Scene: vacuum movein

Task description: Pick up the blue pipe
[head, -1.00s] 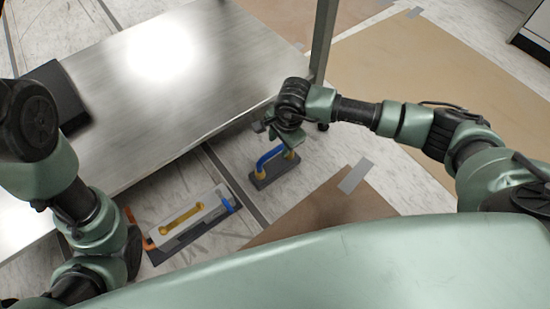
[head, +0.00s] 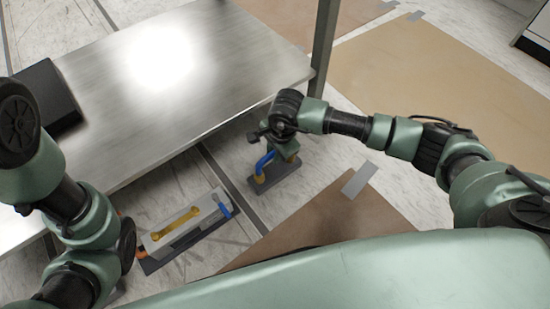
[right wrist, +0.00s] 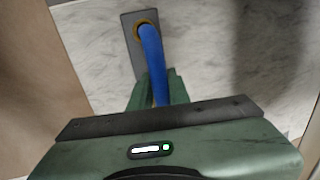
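The blue pipe (head: 263,164) is a curved piece standing in a grey base plate (head: 288,173) on the floor, beside the metal table. In the right wrist view the blue pipe (right wrist: 151,50) rises from a yellow ring on the plate (right wrist: 128,48) and runs down between my fingers. My right gripper (head: 279,145) is at the pipe and covers part of it. In the right wrist view, the green fingers of my right gripper (right wrist: 158,88) lie on both sides of the pipe. Whether they press on it cannot be told. My left gripper is out of view.
A metal table (head: 170,90) fills the left, with a black box (head: 45,95) on it and a leg (head: 323,48) near my right arm. A long grey device with a yellow handle (head: 176,223) lies on the floor left of the pipe. Brown sheets (head: 460,105) cover floor to the right.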

